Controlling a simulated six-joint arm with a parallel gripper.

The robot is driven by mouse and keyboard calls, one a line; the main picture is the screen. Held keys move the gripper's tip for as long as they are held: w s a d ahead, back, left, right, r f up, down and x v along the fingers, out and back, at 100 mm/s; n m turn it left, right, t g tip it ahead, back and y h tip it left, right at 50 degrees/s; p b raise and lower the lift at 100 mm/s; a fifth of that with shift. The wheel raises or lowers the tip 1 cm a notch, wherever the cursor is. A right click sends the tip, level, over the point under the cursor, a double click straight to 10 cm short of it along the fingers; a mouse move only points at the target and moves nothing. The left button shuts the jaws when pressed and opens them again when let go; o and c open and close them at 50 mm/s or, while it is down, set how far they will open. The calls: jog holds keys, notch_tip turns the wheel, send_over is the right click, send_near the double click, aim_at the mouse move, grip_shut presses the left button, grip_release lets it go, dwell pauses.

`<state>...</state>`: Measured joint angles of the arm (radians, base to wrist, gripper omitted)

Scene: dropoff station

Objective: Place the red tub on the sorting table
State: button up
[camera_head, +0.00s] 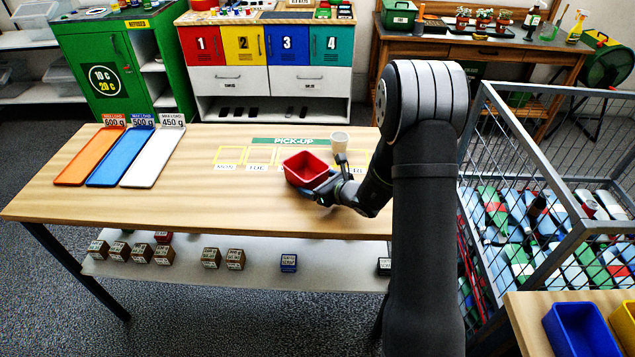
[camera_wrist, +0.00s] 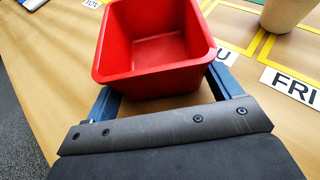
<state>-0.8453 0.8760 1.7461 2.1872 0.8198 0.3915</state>
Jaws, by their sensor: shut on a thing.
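The red tub (camera_head: 305,169) is empty and upright at the pick-up area of the wooden table (camera_head: 230,205). It also fills the upper middle of the wrist view (camera_wrist: 155,83). My gripper (camera_head: 318,185) is shut on the tub, with a blue finger on either side of it in the wrist view (camera_wrist: 163,92). I cannot tell whether the tub's base touches the table. No label names a sorting table; a second wooden table (camera_head: 527,318) shows at the lower right.
A pale cup (camera_head: 340,143) stands just behind the tub, near the FRI label (camera_wrist: 292,86). Orange (camera_head: 90,156), blue (camera_head: 121,157) and white (camera_head: 153,158) trays lie at left. A wire cage (camera_head: 545,150) stands right. Blue (camera_head: 580,330) and yellow (camera_head: 625,322) tubs occupy the lower-right table.

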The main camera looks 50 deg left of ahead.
jog(key=o, duration=0.9)
jog(key=shift+f, duration=0.1)
jog(key=shift+c, duration=0.2)
jog(key=shift+d+r, duration=0.25)
jog(key=shift+r, duration=0.05)
jog(key=v, duration=1)
jog(key=shift+d+r, duration=0.15)
jog(key=shift+d, duration=0.1)
jog(key=shift+d+r, duration=0.15)
jog(key=shift+d, duration=0.2)
jog(key=c, duration=1.6)
